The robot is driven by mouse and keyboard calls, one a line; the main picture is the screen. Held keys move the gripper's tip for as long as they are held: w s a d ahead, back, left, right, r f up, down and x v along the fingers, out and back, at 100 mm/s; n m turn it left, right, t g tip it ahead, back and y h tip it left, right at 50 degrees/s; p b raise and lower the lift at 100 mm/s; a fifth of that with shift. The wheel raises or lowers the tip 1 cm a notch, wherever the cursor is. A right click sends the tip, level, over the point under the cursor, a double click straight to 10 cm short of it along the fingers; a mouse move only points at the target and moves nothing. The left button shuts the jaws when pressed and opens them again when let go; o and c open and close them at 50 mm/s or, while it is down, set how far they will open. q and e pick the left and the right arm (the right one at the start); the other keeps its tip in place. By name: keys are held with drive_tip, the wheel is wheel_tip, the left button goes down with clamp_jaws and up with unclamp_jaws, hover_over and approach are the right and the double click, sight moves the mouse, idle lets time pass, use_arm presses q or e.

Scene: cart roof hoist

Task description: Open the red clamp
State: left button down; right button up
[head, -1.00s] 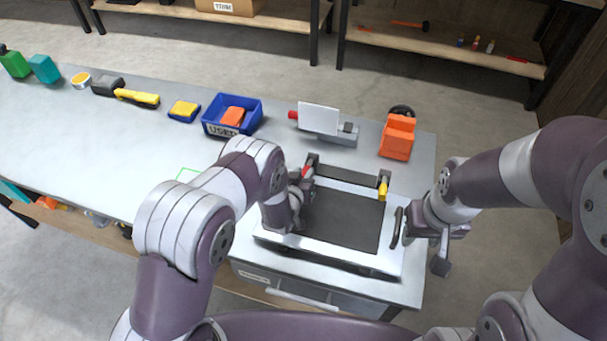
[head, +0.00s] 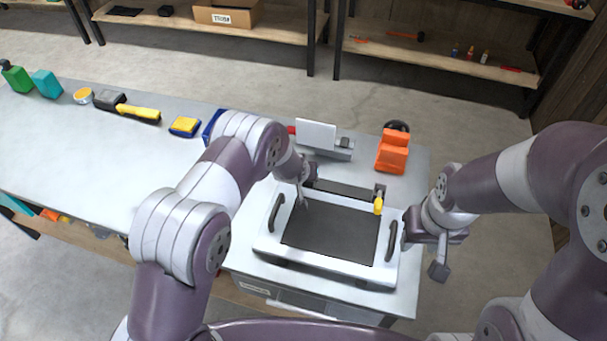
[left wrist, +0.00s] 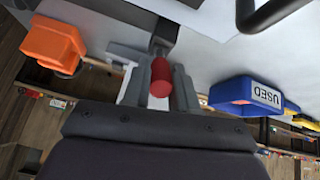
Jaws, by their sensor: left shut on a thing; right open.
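The red clamp's round red end (left wrist: 160,77) sits between the fingers of my left gripper (left wrist: 160,92) in the left wrist view; the gripper is shut on it. In the head view my left gripper (head: 302,190) is at the back left corner of the white-framed dark panel (head: 330,232), by the left end of a black bar (head: 343,190). There the red clamp is hidden by my gripper and arm. A yellow clamp (head: 378,205) stands at the bar's right end. My right gripper (head: 439,262) is open and empty, right of the panel's right handle.
Black handles stand at the panel's left (head: 276,213) and right (head: 391,241). Behind are a grey device with a white plate (head: 315,135) and an orange block (head: 392,152). A blue bin (left wrist: 232,90) marked USED is partly hidden by my left arm in the head view.

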use_arm(q)
drive_tip(key=shift+w+r, duration=0.2)
drive_tip(key=shift+g, duration=0.3)
drive_tip(key=c, duration=0.9)
unclamp_jaws()
drive_tip(key=v, duration=1.2)
drive_tip(key=shift+s+d+r+b, duration=0.1)
drive_tip(key=shift+s+r+b, duration=0.1)
drive_tip(key=shift+b, duration=0.15)
